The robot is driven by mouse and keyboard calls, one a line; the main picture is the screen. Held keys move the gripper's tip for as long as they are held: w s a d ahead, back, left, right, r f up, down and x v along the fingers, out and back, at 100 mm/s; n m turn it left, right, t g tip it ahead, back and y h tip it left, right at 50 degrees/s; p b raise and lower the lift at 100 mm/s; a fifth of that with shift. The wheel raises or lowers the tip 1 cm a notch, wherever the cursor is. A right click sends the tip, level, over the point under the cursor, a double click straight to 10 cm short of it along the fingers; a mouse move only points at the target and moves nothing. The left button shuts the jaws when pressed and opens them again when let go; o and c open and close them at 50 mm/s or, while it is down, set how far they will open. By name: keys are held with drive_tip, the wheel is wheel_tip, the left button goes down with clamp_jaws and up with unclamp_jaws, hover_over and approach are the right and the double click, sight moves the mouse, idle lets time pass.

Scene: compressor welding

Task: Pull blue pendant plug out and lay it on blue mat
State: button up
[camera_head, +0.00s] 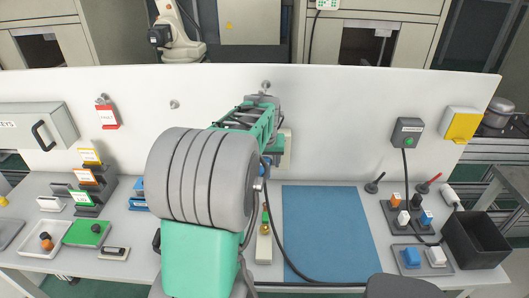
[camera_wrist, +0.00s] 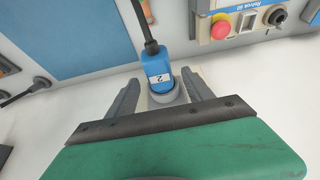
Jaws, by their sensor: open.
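A blue plug (camera_wrist: 157,70) with a white label reading 2 shows in the wrist view, with a black cable running up from its end. A grey round collar (camera_wrist: 163,92) sits at its lower end. I cannot tell how deep the plug is seated. My gripper (camera_wrist: 160,77) is open, with one grey finger on each side of the plug and visible gaps. In the head view my arm hides the plug and most of the gripper. The blue mat (camera_head: 330,235) lies flat and bare on the table, right of my arm.
A panel with a red button (camera_wrist: 220,27) and a key switch (camera_wrist: 277,15) is close by. A black cable (camera_head: 290,262) loops along the mat's left and front edges. A socket block (camera_head: 408,218) and a black bin (camera_head: 475,240) stand right of the mat.

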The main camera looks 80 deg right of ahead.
drive_tip(key=shift+x, duration=1.05)
drive_tip(key=shift+r, duration=0.1)
clamp_jaws()
idle(0.5)
drive_tip(key=c, duration=0.6)
unclamp_jaws()
clamp_jaws()
